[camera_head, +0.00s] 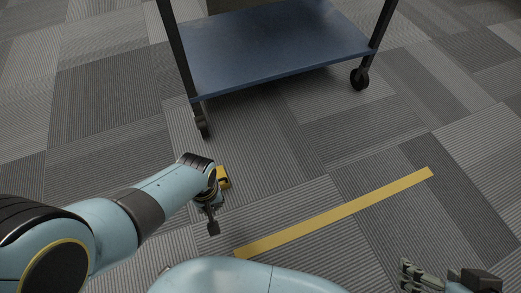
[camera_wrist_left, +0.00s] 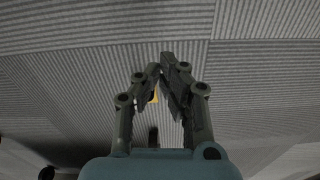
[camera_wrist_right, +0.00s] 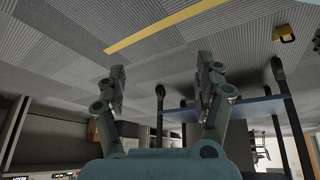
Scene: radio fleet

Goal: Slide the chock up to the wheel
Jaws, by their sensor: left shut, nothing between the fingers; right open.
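The yellow chock (camera_head: 223,178) lies on the carpet, just right of my left wrist and partly hidden by it. The near left caster wheel (camera_head: 203,128) of the cart stands beyond the chock, with a carpet gap between them. My left gripper (camera_head: 213,228) is shut and empty, pointing down on the near side of the chock. In the left wrist view its fingers (camera_wrist_left: 165,65) meet, with a bit of yellow showing between them. My right gripper (camera_head: 408,272) is open and empty at the lower right. The right wrist view shows the chock (camera_wrist_right: 285,33) near a wheel (camera_wrist_right: 277,66).
The cart's blue shelf (camera_head: 275,45) sits low between dark legs. Another caster (camera_head: 360,78) stands at its right. A yellow floor strip (camera_head: 340,212) runs diagonally across the carpet, nearer than the cart.

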